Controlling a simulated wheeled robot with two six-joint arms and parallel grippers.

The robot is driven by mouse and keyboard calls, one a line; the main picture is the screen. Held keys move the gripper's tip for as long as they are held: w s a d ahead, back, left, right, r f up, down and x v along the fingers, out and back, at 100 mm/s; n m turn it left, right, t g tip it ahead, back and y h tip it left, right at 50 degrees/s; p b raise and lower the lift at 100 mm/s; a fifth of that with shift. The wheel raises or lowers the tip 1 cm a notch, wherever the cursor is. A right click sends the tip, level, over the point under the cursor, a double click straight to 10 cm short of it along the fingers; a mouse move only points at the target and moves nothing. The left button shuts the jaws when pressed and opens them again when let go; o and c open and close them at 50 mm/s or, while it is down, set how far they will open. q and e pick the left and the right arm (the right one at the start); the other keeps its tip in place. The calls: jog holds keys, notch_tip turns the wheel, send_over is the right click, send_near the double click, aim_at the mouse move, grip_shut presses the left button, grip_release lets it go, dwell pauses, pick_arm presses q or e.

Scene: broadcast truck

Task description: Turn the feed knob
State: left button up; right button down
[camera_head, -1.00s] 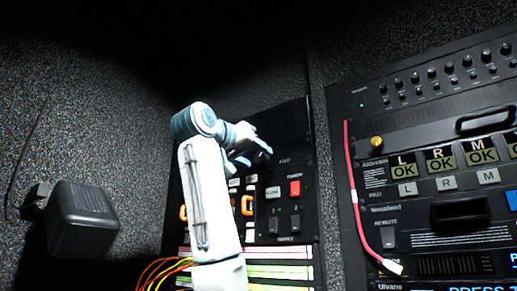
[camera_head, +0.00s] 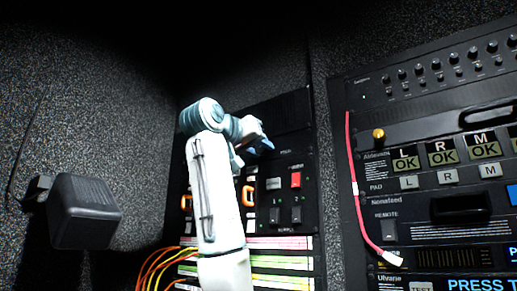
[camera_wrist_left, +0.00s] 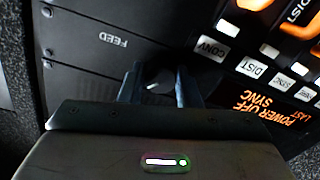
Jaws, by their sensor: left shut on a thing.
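The feed knob (camera_wrist_left: 158,79) is a small dark round knob with a short white pointer mark, on a black panel beside the upside-down word FEED in the left wrist view. My left gripper (camera_wrist_left: 160,84) has one finger on each side of the knob and is shut on it. In the head view my left gripper (camera_head: 263,143) is at the upper part of the black panel (camera_head: 292,120), and its fingers hide the knob. The pointer mark points to the lower left in the wrist view. My right gripper is not in view.
Lit labels (camera_wrist_left: 268,113) and orange-framed controls (camera_wrist_left: 255,4) sit close beside the knob. A red switch (camera_head: 296,180) is below the gripper. A red cable (camera_head: 355,190) hangs on the right rack. A black box (camera_head: 84,212) sticks out from the left wall.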

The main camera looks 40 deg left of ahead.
pick_arm(q)
jog(key=shift+f+n+b, duration=0.1)
jog(key=shift+n+b, duration=0.45)
jog(key=shift+n, duration=0.15)
jog(key=shift+n+b, duration=0.85)
jog(key=shift+n, duration=0.25)
jog(key=n+b, duration=0.2)
jog(key=n, duration=0.2)
jog(key=shift+n, duration=0.3)
jog(key=n+b, duration=0.2)
jog(key=n, duration=0.2)
jog(key=shift+r+n+b, duration=0.2)
jog(key=shift+n+b, duration=0.15)
jog(key=shift+n, duration=1.25)
jog(key=o, duration=0.9)
jog(key=shift+c, duration=0.2)
jog(key=shift+o, duration=0.6)
